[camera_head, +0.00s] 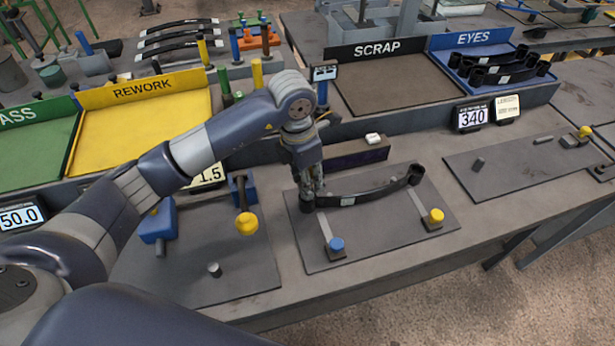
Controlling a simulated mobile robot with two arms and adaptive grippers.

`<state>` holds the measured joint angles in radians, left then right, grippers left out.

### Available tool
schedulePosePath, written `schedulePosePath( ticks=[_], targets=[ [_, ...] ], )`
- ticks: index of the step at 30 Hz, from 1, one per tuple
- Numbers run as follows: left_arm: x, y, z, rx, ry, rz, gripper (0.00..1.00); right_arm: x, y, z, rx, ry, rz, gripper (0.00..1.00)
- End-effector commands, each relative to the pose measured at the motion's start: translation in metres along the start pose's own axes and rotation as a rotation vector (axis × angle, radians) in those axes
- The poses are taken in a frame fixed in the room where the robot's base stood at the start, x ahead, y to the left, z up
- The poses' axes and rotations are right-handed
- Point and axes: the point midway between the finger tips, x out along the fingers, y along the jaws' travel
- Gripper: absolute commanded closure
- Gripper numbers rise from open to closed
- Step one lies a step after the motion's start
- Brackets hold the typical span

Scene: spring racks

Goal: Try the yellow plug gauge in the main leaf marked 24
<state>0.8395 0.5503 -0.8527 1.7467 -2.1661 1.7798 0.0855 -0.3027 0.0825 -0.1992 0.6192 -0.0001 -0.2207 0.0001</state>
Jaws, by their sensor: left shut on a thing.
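A dark curved leaf (375,193) with an eye at each end lies along a grey plate (325,262). It has a small pale tag; I cannot read a 24 on it. My left gripper (312,192) points down at the leaf's left end and appears shut on it there; the fingertips are partly hidden. No yellow shows between the fingers. Yellow upright pegs stand at the back, one (257,73) behind my arm and one (203,50) farther left; I cannot tell which is the plug gauge. My right gripper is not in view.
The plate carries a blue knob (336,244) and a yellow knob (436,215). A left plate has a yellow ball handle (247,223). Behind are a yellow REWORK tray (130,135), a SCRAP tray (395,85) and a blue EYES tray (475,50) holding dark leaves. A display reads 340 (471,117).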

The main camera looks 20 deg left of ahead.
Motion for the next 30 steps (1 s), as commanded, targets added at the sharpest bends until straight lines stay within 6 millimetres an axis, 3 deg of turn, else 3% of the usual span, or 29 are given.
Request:
schedulePosePath(
  ticks=[30],
  targets=[
    [-0.0005, 0.0004, 0.0002, -0.001, -0.002, 0.001, 0.88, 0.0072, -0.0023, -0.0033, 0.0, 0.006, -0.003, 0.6]
  ],
)
